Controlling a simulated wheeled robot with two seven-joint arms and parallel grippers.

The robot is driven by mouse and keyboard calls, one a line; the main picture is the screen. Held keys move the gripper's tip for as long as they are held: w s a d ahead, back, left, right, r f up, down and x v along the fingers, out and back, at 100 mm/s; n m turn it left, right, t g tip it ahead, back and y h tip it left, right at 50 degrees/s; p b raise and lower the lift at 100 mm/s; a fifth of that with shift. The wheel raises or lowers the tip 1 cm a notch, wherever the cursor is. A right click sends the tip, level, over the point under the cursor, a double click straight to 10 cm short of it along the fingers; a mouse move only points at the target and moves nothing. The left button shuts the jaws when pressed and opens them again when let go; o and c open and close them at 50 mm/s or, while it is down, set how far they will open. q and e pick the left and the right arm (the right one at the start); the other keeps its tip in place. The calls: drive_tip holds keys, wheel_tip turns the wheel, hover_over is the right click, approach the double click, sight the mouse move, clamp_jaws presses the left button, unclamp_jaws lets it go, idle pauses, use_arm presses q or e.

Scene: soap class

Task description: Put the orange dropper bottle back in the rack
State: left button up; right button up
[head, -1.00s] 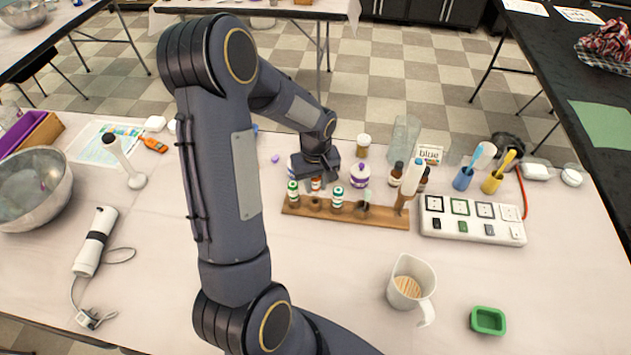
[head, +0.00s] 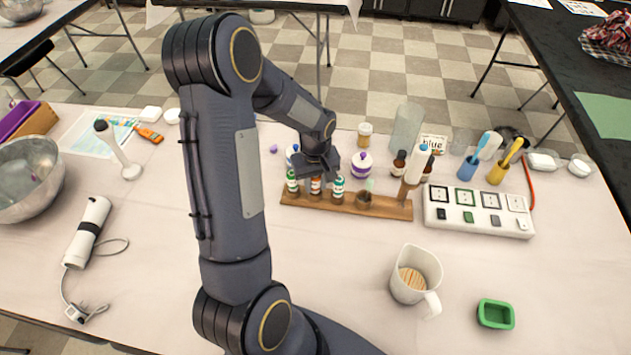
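The orange dropper bottle (head: 316,187) is upright at the wooden rack (head: 386,210), between a green-labelled bottle (head: 292,181) and a teal-labelled bottle (head: 338,189). Its base is at the rack's second place from the left, and that hole no longer shows. My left gripper (head: 317,170) is directly over the orange bottle and appears shut on its top. The fingers hide the bottle's cap, and the exact contact is too small to see. My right gripper is not in view.
Purple-lidded jars (head: 361,165) and brown bottles (head: 399,163) stand close behind the rack. A white station with square pads (head: 478,226) is to its right. A pitcher (head: 415,275) and green tray (head: 496,314) stand in front.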

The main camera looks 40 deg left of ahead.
use_arm(q)
drive_tip(key=o, duration=1)
drive_tip(key=shift+r, duration=0.1)
drive_tip(key=shift+r+p, duration=2.9)
drive_tip(key=shift+r, duration=1)
drive_tip(key=shift+r, duration=0.1)
